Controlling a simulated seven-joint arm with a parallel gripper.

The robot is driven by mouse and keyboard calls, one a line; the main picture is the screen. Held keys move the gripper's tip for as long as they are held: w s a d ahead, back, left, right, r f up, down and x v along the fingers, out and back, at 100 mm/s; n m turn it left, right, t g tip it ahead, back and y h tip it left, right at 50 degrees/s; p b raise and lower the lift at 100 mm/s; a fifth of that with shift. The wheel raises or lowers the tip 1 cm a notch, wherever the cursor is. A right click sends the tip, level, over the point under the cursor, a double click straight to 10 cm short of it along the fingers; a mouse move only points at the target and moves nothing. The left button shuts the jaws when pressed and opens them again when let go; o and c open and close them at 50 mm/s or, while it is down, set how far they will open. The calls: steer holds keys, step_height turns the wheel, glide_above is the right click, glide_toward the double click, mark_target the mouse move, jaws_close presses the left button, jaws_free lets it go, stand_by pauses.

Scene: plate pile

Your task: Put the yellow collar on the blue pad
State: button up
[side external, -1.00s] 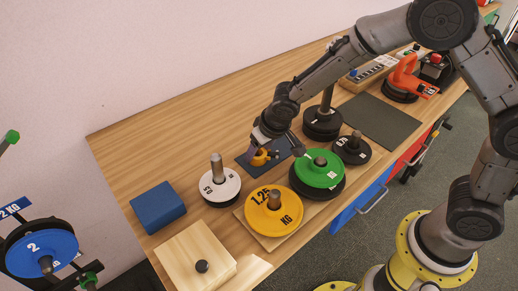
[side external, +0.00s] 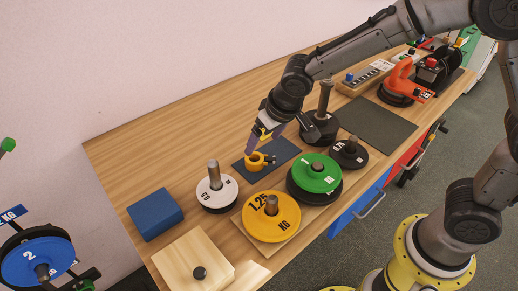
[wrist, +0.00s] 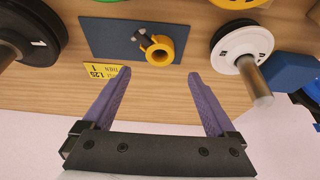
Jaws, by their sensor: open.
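The yellow collar (side external: 257,161) lies on the dark blue pad (side external: 284,153), resting flat. In the wrist view the collar (wrist: 160,50) shows its round opening and a dark lever on its left, and sits inside the right part of the blue pad (wrist: 103,40). My gripper (side external: 253,146) is just above and behind the collar, apart from it. In the wrist view my gripper (wrist: 159,73) has its two purple fingers spread wide with nothing between them.
A white plate (side external: 217,194) on a post stands left of the pad. A yellow plate (side external: 271,219) and a green plate (side external: 315,172) are in front. A blue block (side external: 155,213) lies at left. A yellow card (wrist: 101,71) lies by the pad. The back left bench is clear.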

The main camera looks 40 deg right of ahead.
steer(key=s+d+r, duration=0.8)
steer(key=s+r, duration=0.3)
steer(key=s+d+t, duration=0.1)
steer(key=s+d, duration=0.3)
steer(key=s, duration=1)
steer(key=shift+s+d+r, duration=0.15)
steer(key=shift+r, duration=0.1)
